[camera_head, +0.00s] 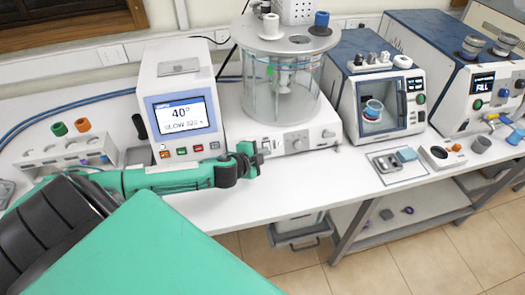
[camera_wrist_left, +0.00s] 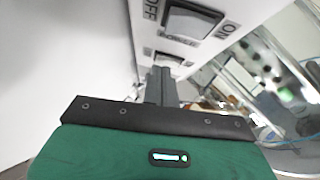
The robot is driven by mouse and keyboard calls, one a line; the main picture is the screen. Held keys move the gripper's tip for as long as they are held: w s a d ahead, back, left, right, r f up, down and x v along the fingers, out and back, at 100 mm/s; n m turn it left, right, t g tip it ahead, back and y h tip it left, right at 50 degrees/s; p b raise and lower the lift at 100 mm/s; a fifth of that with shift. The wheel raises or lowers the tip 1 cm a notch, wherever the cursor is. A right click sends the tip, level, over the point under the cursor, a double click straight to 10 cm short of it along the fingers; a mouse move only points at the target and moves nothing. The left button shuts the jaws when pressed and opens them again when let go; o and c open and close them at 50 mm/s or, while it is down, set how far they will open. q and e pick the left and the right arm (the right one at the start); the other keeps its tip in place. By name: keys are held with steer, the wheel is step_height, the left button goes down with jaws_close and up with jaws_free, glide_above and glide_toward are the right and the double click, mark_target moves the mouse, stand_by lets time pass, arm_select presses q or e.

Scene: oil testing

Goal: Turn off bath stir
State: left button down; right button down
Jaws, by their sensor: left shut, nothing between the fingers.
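The bath is a clear glass vessel (camera_head: 283,90) on a white base unit (camera_head: 318,127). My left gripper (camera_head: 257,153) is at the left end of the base's front panel, with its fingers shut and empty. In the left wrist view the shut fingertips (camera_wrist_left: 161,82) are close to a small dark switch (camera_wrist_left: 169,58); I cannot tell whether they touch it. A larger rocker switch (camera_wrist_left: 191,20) with OFF and ON labels sits above it in that view. The small switch's label is not readable. My right gripper is not in view.
A white control box (camera_head: 183,105) showing 40° stands left of the bath, behind my left arm. A rack (camera_head: 65,152) with coloured caps is farther left. Blue-topped instruments (camera_head: 395,95) stand right. The table front (camera_head: 285,170) below the gripper is clear.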

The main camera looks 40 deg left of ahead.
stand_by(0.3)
arm_select(q)
steer(key=shift+w+a+f+b, duration=0.1)
steer(key=shift+f+b, duration=0.4)
steer(key=shift+b, duration=0.4)
steer(key=shift+r+t, duration=0.3)
steer(key=shift+r, duration=0.05)
steer(key=shift+w+r+p, duration=0.1)
steer(key=shift+r+p, duration=0.65)
steer(key=shift+p, duration=0.2)
